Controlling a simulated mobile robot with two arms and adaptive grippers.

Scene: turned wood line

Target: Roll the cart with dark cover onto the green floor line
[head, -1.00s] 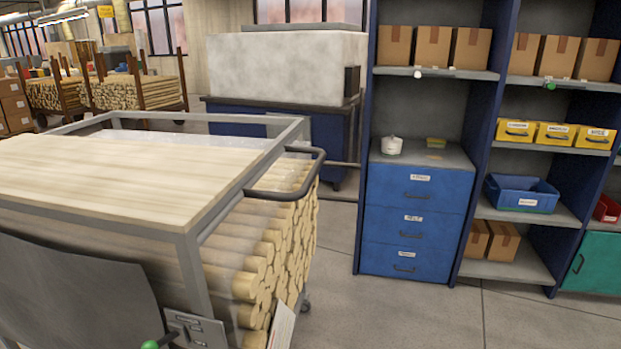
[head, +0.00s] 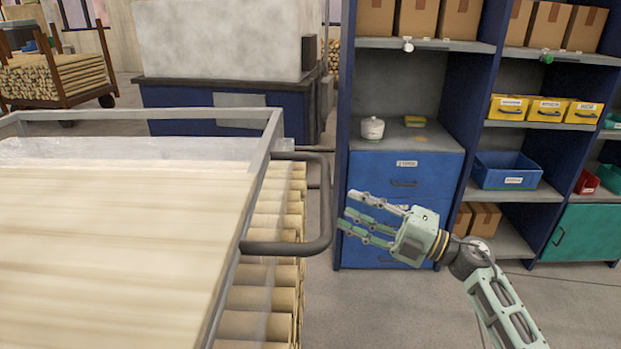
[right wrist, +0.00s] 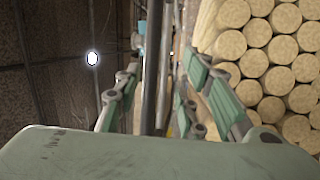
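A metal-framed cart (head: 275,130) stands at the left in the head view. Pale wood lies on top and round rods (head: 270,310) are stacked below; no dark cover shows on it. Its dark grey handle (head: 325,205) sticks out at its right end. My right gripper (head: 352,212) is open and empty, just right of the handle, with its fingers pointing at it. In the right wrist view the fingers (right wrist: 160,85) are spread, with grey bars ahead between them and rod ends (right wrist: 270,60) at right. My left gripper and the green floor line are out of view.
A blue shelf unit (head: 341,150) with drawers, boxes and bins stands behind my right gripper. A blue cabinet with a pale block (head: 225,45) stands behind the cart. A wood rack (head: 60,85) is far left. Grey floor (head: 390,310) is clear right of the cart.

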